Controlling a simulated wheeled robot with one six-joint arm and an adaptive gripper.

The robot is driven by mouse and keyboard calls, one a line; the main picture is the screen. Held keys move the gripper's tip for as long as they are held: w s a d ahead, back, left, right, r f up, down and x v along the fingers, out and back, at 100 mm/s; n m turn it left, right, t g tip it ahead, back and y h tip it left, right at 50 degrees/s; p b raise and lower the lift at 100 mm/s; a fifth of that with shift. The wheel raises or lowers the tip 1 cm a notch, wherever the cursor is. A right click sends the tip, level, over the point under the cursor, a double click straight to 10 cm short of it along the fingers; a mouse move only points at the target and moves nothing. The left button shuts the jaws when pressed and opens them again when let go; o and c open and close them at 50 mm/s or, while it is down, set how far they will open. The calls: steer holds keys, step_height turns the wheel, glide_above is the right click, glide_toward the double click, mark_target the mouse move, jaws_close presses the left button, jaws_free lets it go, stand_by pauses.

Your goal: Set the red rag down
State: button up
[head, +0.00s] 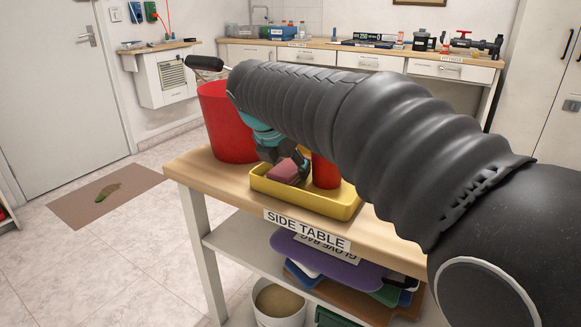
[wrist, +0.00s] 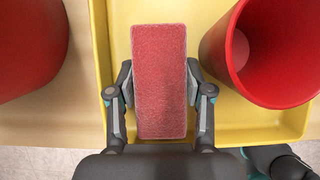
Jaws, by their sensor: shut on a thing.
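The red rag (wrist: 159,80) is a pinkish-red folded block between the two fingers of my gripper (wrist: 160,88), which is shut on its sides. In the head view the rag (head: 287,170) shows at my gripper (head: 282,158), low over or in the yellow tray (head: 318,205). I cannot tell whether the rag touches the tray floor. The yellow tray (wrist: 240,130) lies under it in the wrist view. My arm hides part of the tray in the head view.
A red cup (head: 325,172) stands in the tray, right of the rag; its open top shows in the wrist view (wrist: 270,50). A large red bucket (head: 226,130) stands left of the tray on the side table (head: 205,170). Shelves with folded items lie below.

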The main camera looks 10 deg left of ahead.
steer(key=shift+f, duration=0.1)
steer(key=o, duration=1.1)
steer(key=p+v, duration=0.1)
steer(key=v, duration=1.1)
steer(key=shift+p, duration=0.3)
